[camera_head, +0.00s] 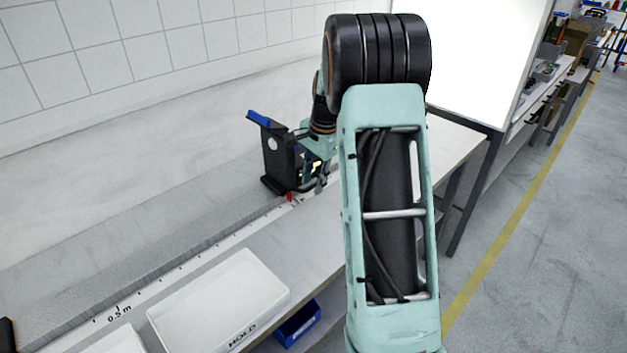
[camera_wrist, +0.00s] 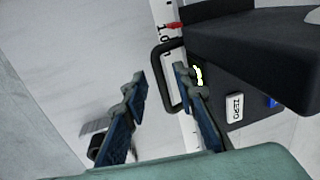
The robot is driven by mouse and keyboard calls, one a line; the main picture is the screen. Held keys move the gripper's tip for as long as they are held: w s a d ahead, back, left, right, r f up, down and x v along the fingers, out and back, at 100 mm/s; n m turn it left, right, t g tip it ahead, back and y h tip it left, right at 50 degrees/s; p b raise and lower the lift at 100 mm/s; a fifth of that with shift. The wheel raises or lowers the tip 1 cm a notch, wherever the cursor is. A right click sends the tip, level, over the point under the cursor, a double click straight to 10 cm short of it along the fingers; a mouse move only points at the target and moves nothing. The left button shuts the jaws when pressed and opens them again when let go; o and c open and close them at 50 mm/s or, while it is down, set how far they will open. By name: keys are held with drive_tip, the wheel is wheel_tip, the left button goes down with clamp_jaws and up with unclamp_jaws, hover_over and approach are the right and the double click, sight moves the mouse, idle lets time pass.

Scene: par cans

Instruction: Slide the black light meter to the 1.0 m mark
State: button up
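The black light meter (camera_head: 276,165) stands upright on the bench rail, with a blue top piece and a pale round disc on its face. Its dark body fills the upper right of the wrist view (camera_wrist: 255,45), with a ZERO button below. A black loop handle (camera_wrist: 157,62) sticks out from its side. My gripper (camera_wrist: 160,78) is open, one finger on each side of the handle's outer bar; I cannot tell whether either touches. In the head view my gripper (camera_head: 321,180) is at the meter's right side, partly hidden. A red pointer (camera_head: 290,197) sits at the meter's foot by the scale.
The scale strip (camera_head: 190,268) runs along the bench, with a 0.5 m label (camera_head: 118,313) lower left. A white tray marked HOLD (camera_head: 222,292) stands in front of it. A blue bin (camera_head: 299,324) is below the bench edge. The rail left of the meter is clear.

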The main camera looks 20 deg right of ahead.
drive_tip(key=shift+c, duration=0.4)
clamp_jaws()
drive_tip(key=shift+w+d+r+p, duration=0.1)
drive_tip(key=shift+w+d+p, duration=0.05)
drive_tip(key=shift+d+p, duration=0.3)
drive_tip(key=shift+w+d+r+p, duration=0.15)
drive_tip(key=shift+d+p, duration=0.1)
drive_tip(key=shift+d, duration=0.3)
drive_tip(key=shift+w+d+f, duration=0.1)
drive_tip(key=shift+f, duration=0.1)
drive_tip(key=shift+o, duration=0.4)
unclamp_jaws()
